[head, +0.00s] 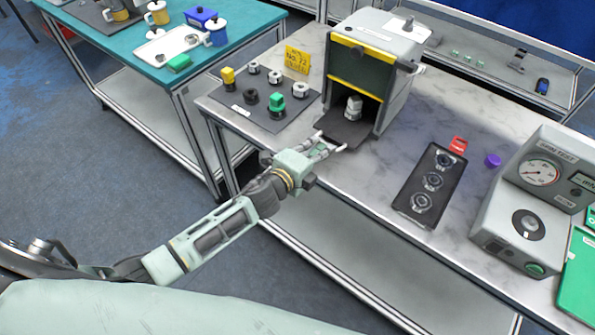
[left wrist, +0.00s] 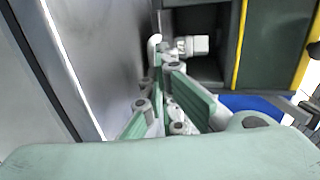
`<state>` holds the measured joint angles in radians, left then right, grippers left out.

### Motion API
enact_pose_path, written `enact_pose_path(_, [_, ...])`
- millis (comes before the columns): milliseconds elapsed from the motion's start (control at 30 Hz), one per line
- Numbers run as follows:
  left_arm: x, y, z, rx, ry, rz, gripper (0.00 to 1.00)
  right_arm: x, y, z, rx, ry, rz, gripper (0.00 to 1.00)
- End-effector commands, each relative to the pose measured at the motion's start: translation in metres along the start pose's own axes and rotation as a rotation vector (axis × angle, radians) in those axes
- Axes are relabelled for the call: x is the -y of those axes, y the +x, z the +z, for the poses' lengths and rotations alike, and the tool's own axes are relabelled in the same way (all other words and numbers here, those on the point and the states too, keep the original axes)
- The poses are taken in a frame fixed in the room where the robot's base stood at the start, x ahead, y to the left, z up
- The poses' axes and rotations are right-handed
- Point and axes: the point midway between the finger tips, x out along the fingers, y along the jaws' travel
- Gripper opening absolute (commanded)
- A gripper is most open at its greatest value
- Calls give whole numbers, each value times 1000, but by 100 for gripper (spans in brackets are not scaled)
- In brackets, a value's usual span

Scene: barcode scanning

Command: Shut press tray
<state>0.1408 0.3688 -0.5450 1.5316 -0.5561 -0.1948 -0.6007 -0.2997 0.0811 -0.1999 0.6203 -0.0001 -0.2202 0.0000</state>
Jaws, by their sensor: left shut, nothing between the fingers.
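The press (head: 345,65) is a grey box with a dark green front panel and yellow stripes, standing at the back of the marble-topped bench. Its dark tray (head: 343,129) sticks out of the open lower front. A pale metal fitting (head: 354,108) stands at the opening on the tray; the left wrist view shows it too (left wrist: 195,45). My left gripper (head: 328,150) is shut and empty at the tray's front edge; whether it touches the edge cannot be told. In the left wrist view its fingers (left wrist: 165,75) point toward the opening. My right gripper is not in view.
A dark mat (head: 239,104) with several small fittings lies left of the press, beside a yellow sign (head: 297,59). Right of it lie a black panel with round sockets (head: 412,207), a red item (head: 458,144), a purple cap (head: 493,160) and a gauge tester (head: 500,225).

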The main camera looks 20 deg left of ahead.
Motion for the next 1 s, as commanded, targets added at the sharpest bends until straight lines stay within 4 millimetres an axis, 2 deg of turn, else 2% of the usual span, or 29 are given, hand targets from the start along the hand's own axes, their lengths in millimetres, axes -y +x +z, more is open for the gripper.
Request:
enact_pose_path(33, [2,13,0,0,0,-3,0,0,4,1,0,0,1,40])
enact_pose_path(200, [8,46,-1,0,0,-2,0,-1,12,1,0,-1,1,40])
enact_pose_path(400, [14,70,-2,0,-1,-1,0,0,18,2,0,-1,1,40])
enact_pose_path(600, [16,80,-2,-1,-1,1,0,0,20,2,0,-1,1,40])
enact_pose_path(1000, [20,82,-2,0,-1,-4,0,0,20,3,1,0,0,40])
